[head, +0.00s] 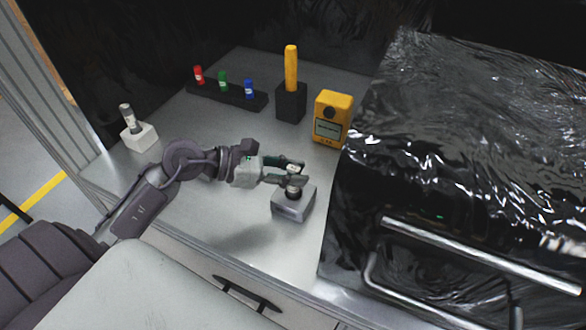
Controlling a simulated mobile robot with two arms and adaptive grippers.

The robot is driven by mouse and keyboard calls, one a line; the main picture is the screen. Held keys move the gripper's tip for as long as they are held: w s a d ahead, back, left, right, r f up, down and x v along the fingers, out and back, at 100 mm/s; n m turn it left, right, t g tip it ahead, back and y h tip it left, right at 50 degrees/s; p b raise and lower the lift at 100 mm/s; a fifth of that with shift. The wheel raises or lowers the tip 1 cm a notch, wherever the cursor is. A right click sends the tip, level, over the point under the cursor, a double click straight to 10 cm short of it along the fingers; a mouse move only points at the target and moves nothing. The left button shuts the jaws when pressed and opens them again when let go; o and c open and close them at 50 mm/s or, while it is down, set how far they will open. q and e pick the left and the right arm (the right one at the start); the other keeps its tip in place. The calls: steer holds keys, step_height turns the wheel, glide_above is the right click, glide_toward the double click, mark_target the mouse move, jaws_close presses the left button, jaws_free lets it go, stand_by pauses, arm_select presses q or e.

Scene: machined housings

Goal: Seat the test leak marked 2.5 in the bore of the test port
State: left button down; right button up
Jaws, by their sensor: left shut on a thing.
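My left gripper (294,173) is shut on a small test leak (294,166) with a pale top, directly above the test port (291,206). The test port is a grey metal block near the front middle of the bench. A dark round part shows between the fingers and the block; I cannot tell whether the leak is inside the bore or just over it. The mark on the held leak is too small to read. Red (199,75), green (223,81) and blue (249,89) capped leaks stand in a black rack (214,93) at the back. My right gripper is not in view.
A white block (138,137) with a grey cylinder stands at the left. A yellow-handled tool (291,68) stands in a black holder (291,102), beside a yellow meter (333,118). Shiny black sheeting (450,140) and a metal rail (480,254) bound the right.

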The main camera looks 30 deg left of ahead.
arm_select(q)
steer(key=c, duration=0.9)
jaws_free()
steer(key=shift+f, duration=0.1)
steer(key=shift+c, duration=0.2)
steer(key=shift+r, duration=0.25)
steer(key=b+v, duration=0.5)
steer(key=v, duration=0.7)
steer(key=shift+f, duration=0.15)
